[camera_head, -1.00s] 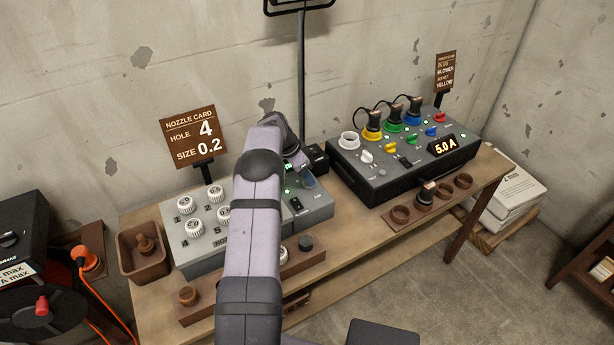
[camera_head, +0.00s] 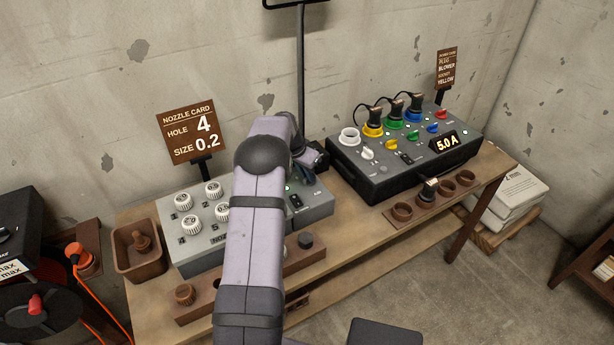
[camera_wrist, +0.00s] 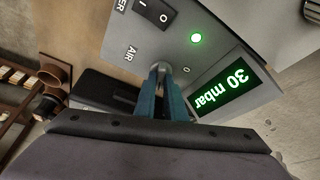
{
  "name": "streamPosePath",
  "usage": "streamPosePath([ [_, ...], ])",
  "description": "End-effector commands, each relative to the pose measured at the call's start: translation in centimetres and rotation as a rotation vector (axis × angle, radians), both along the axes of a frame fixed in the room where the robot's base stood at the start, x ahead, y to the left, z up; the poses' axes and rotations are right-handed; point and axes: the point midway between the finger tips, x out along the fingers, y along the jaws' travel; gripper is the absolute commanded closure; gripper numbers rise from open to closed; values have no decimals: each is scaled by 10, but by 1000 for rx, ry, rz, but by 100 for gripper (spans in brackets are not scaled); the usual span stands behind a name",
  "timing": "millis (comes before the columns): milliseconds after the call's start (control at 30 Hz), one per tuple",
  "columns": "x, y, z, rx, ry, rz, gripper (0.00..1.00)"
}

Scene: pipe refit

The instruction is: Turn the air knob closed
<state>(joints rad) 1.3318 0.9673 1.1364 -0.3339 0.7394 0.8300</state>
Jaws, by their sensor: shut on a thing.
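The air knob (camera_wrist: 159,68) is a small grey knob beside the AIR label on the grey control box (camera_wrist: 222,57) in the wrist view. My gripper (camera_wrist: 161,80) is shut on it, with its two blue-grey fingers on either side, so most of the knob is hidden. The box's green display (camera_wrist: 223,88) reads 30 mbar, upside down in this view. In the head view my arm hides the knob; part of the grey box (camera_head: 318,207) shows to the right of my arm.
A rocker switch (camera_wrist: 154,13) and a lit green lamp (camera_wrist: 196,38) sit near the knob. In the head view, a nozzle box (camera_head: 190,246) with white caps stands left of my arm, and a dark plug box (camera_head: 375,185) stands to the right on the wooden bench (camera_head: 452,218).

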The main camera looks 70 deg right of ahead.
Motion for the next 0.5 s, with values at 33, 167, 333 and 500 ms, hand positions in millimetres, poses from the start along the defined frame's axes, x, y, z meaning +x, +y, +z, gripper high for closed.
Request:
streamPosePath([
  [33,-1,1,-1,0,-1,43,100],
  [167,-3,1,0,1,-1,165,100],
  [333,-4,1,1,-1,-1,325,100],
  [500,-5,0,0,-1,-2,485,100],
])
